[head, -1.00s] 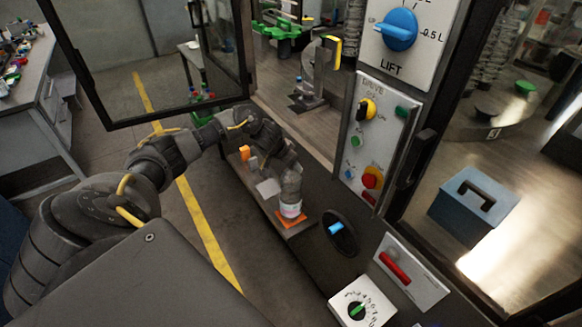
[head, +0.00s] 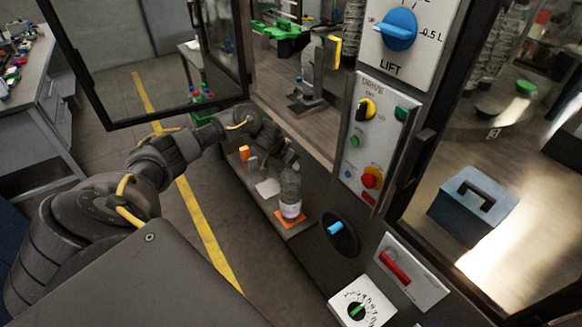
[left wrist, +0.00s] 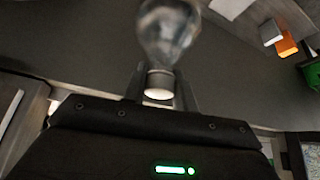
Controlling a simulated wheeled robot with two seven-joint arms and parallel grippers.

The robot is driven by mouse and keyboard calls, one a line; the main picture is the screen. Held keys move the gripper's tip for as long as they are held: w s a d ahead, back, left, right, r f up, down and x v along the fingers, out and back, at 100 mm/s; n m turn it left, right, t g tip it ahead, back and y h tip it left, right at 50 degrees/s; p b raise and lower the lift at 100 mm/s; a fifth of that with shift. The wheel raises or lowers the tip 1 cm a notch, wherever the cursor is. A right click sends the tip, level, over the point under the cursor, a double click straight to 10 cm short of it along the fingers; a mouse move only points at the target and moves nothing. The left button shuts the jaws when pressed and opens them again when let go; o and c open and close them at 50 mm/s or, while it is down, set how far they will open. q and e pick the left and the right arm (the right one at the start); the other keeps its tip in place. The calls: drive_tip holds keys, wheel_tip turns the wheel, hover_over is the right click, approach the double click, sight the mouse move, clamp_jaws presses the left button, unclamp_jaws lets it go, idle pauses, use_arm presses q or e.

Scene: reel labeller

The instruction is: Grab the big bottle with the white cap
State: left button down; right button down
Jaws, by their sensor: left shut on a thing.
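A clear bottle (head: 291,188) with a pale label low on its body stands on an orange pad (head: 291,222) on the narrow shelf of the machine. In the left wrist view the clear bottle body (left wrist: 168,32) shows blurred, with its white cap (left wrist: 158,92) nearest my gripper. My left gripper (head: 289,163) is at the top of the bottle in the head view, and its fingers are partly hidden there. In the left wrist view my left gripper (left wrist: 160,86) is shut with its fingers on both sides of the cap. My right gripper is out of view.
An orange block (head: 244,153) and a pale flat piece (head: 268,187) are on the same shelf (head: 262,202). The machine's front panel with a blue knob (head: 335,229) is close to the right. An open framed door (head: 160,118) is behind my arm.

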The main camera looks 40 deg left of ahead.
use_arm(q)
drive_tip(key=shift+s+f, duration=0.2)
idle(0.4)
drive_tip(key=shift+w+r, duration=0.15)
